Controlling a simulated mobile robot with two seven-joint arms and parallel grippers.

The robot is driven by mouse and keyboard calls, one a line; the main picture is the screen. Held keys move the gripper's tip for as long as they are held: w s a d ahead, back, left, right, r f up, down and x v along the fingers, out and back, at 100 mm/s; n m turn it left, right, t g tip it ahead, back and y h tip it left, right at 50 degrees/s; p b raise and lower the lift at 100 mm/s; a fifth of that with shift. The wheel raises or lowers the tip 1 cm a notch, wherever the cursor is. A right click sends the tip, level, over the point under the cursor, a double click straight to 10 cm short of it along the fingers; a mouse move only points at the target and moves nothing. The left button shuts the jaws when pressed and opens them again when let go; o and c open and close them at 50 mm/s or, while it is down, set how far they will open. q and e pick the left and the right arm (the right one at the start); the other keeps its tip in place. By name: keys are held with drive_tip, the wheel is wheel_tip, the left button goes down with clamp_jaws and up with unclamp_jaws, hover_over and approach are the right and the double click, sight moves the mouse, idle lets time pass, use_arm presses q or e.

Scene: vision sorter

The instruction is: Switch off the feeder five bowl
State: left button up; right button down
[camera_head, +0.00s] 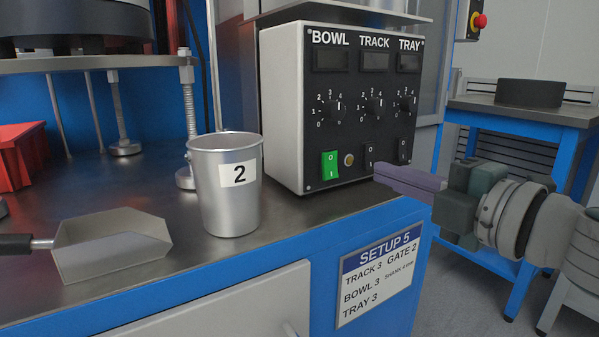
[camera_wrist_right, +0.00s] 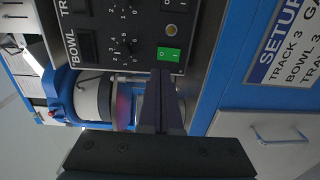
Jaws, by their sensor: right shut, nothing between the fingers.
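The feeder control box (camera_head: 283,108) stands on the metal bench top, with BOWL, TRACK and TRAY columns on its black front. The BOWL rocker switch (camera_head: 330,165) at the lower left of this front is lit green; the wrist view shows it too (camera_wrist_right: 168,54). The TRACK switch (camera_head: 369,157) and TRAY switch (camera_head: 403,150) are dark. My right gripper (camera_head: 380,171) is shut and empty, its fingers pointing left at the front of the box. In the wrist view its fingertips (camera_wrist_right: 166,74) appear just below the green switch; I cannot tell if they touch. My left gripper is out of view.
A metal cup marked 2 (camera_head: 228,200) and a scoop (camera_head: 110,245) stand left of the box. A red bin (camera_head: 22,158) is at far left. A SETUP 5 card (camera_head: 378,275) is on the bench's blue front. A side table (camera_head: 520,112) stands behind my right arm.

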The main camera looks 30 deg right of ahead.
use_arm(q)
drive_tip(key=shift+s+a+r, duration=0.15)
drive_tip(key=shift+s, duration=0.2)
use_arm(e)
drive_tip(key=s, duration=0.4)
drive_tip(key=shift+s+d, duration=0.15)
drive_tip(key=shift+s, duration=0.2)
